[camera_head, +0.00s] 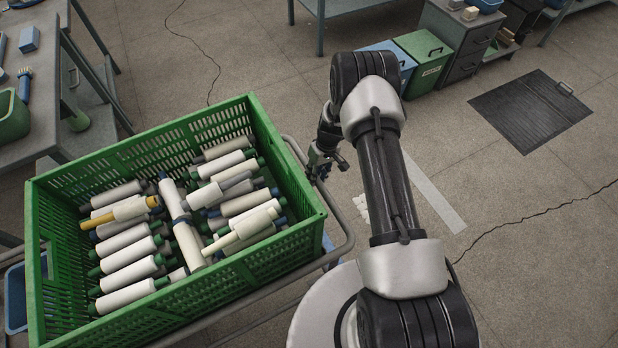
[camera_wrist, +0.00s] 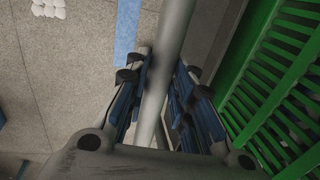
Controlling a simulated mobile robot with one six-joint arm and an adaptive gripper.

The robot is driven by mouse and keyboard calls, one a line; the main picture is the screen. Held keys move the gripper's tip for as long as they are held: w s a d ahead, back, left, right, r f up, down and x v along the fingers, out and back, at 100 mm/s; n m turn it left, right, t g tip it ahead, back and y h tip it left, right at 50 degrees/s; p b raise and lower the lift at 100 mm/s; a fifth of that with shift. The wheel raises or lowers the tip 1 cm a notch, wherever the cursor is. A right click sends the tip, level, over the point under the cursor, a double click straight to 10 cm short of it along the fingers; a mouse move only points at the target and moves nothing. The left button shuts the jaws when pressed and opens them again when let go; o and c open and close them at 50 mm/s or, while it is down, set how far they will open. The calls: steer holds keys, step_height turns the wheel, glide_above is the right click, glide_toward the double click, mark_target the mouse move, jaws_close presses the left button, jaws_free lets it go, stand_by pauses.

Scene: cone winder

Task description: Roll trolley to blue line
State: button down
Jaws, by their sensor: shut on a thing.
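The trolley has a grey tube rail (camera_head: 335,212) running round a green slatted crate (camera_head: 290,230). The crate holds many white bobbins with green and blue ends. My gripper (camera_head: 325,162) is at the rail's far right side, close beside the crate. In the wrist view my gripper (camera_wrist: 157,95) has its fingers on either side of the grey tube (camera_wrist: 170,50) and is shut on it. A blue line (camera_wrist: 127,30) lies on the floor just left of the tube there. In the head view a small blue patch (camera_head: 329,246) shows beneath the rail; the trolley's wheels are hidden.
A workbench (camera_head: 50,100) stands close on the left. Blue and green bins (camera_head: 425,60) and a drawer cabinet (camera_head: 465,40) stand at the back. A dark floor grate (camera_head: 532,108) lies on the right. Open floor (camera_head: 540,250) spreads at the right, with a pale strip (camera_head: 435,195) nearby.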

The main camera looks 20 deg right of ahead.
steer(key=shift+w+d, duration=0.25)
steer(key=shift+d, duration=0.95)
steer(key=c, duration=1.4)
jaws_free()
steer(key=shift+o, duration=0.2)
steer(key=shift+r, duration=0.1)
step_height(320, 180, up, 12)
steer(key=d, duration=0.2)
steer(key=shift+w+d+f, duration=0.15)
steer(key=shift+w+f, duration=0.05)
steer(key=shift+w, duration=0.1)
